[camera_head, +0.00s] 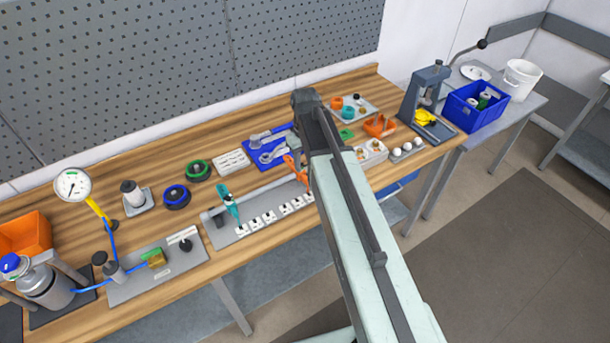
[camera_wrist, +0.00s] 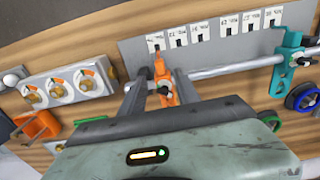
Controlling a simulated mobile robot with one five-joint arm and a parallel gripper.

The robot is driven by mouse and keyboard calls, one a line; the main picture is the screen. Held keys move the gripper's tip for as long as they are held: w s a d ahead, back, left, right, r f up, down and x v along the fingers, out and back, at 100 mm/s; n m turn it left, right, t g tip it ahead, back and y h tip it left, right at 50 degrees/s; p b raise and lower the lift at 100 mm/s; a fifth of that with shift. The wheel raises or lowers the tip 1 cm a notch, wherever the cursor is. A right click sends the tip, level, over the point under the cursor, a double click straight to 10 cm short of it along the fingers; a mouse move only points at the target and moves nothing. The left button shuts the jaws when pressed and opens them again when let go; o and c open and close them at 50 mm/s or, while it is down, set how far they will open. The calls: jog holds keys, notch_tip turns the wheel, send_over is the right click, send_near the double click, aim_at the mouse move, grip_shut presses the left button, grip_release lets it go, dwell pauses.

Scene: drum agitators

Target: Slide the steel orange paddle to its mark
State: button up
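The orange paddle (camera_wrist: 160,66) stands on a steel rail (camera_wrist: 235,67) fixed to a grey plate (camera_wrist: 135,47). In the head view the orange paddle (camera_head: 304,177) shows just left of my arm, partly covered by it. In the wrist view my gripper (camera_wrist: 161,80) has its two grey fingers apart, one on each side of the orange paddle. Gaps show between fingers and paddle, so it looks ungripped. A row of white numbered mark tiles (camera_wrist: 202,32) lies along the plate. The orange paddle's tip is by the tile at the row's left end in the wrist view.
A teal paddle (camera_wrist: 290,50) sits on the same rail, farther right in the wrist view; it also shows in the head view (camera_head: 230,206). Close to the plate are a tray with white dial pieces (camera_wrist: 68,88), an orange holder (camera_wrist: 38,127) and ring-shaped parts (camera_wrist: 303,97).

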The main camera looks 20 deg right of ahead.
aim_at(305, 177)
notch_tip(305, 177, down, 7)
jog(key=b, duration=0.6)
jog(key=shift+r, duration=0.1)
grip_shut()
dwell(0.9)
